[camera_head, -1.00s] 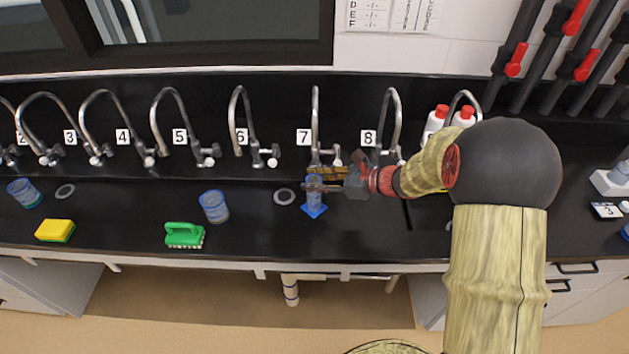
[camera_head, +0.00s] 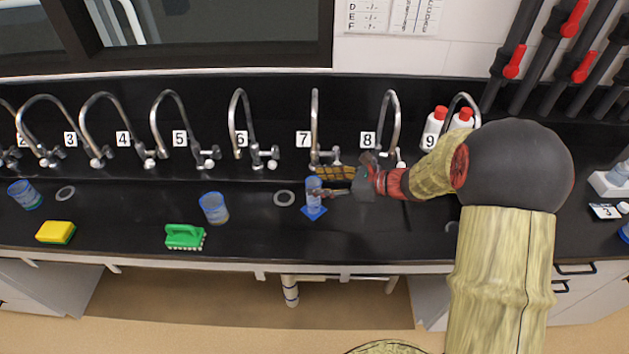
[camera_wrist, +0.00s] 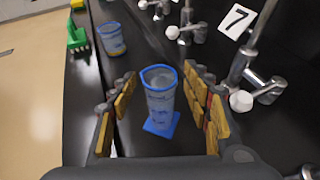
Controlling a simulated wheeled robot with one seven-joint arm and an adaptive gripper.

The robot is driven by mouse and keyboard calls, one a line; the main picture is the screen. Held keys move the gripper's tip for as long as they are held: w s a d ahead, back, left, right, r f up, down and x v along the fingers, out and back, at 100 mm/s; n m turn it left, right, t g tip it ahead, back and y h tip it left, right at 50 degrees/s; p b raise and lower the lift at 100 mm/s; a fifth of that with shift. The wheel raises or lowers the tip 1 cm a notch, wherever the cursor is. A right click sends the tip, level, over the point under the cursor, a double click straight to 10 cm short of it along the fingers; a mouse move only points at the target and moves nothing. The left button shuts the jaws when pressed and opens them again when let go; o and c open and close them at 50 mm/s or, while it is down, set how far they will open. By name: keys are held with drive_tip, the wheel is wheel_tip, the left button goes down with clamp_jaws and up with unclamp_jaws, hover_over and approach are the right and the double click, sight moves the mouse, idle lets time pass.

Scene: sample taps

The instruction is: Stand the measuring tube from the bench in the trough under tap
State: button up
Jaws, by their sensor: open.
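The measuring tube (camera_head: 313,196) is a clear cylinder with a blue rim and a blue square foot. It stands upright in the black trough (camera_head: 262,226), in front of and below tap 7 (camera_head: 316,125). In the wrist view the tube (camera_wrist: 160,98) stands between the yellow-padded fingers of my gripper (camera_wrist: 163,105), with a gap on both sides. The gripper (camera_head: 330,183) comes in from the right and is open around the tube's upper part. Nothing is held.
Clear blue-rimmed beakers stand at left (camera_head: 214,208) and far left. A green brush (camera_head: 184,236) and a yellow sponge (camera_head: 56,231) lie near the front edge. Red-capped white bottles (camera_head: 434,127) stand by tap 9. A row of curved taps lines the back.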

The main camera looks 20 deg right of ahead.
drive_tip(key=p+v, duration=0.2)
drive_tip(key=v, duration=0.7)
drive_tip(key=s+a+r+n+g+h, duration=0.4)
drive_tip(key=s+a+r+n+g, duration=0.3)
drive_tip(key=s+a+n, duration=0.6)
drive_tip(key=s+d+r+n+t+h, duration=0.3)
drive_tip(key=s+d+r+n+h, duration=0.2)
drive_tip(key=s+n, duration=0.5)
drive_tip(key=r+n+h, duration=0.1)
drive_tip(key=n, duration=0.2)
drive_tip(key=shift+r+t, duration=0.3)
drive_tip(key=shift+r, duration=0.1)
drive_tip(key=shift+s, duration=0.1)
drive_tip(key=shift+c, duration=0.3)
